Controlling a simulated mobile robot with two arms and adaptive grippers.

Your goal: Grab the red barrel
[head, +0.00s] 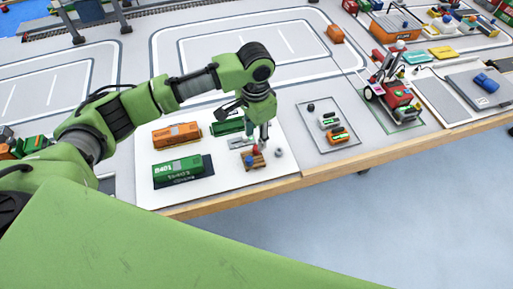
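A small red barrel (256,150) stands on a small wooden pallet (259,163) near the front edge of the white mat. A small blue item (248,161) sits in front of it on the same pallet. My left gripper (263,143) points down from above, with its tips beside or just over the red barrel. I cannot tell whether they touch it, and its finger gap is too small to make out. My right gripper is not in view.
A green container (178,168), an orange container (176,135) and another green container (228,126) lie left of the pallet. A grey ball (279,153) is just right of it. A red vehicle (398,95) stands farther right. The table's wooden edge (300,183) is close in front.

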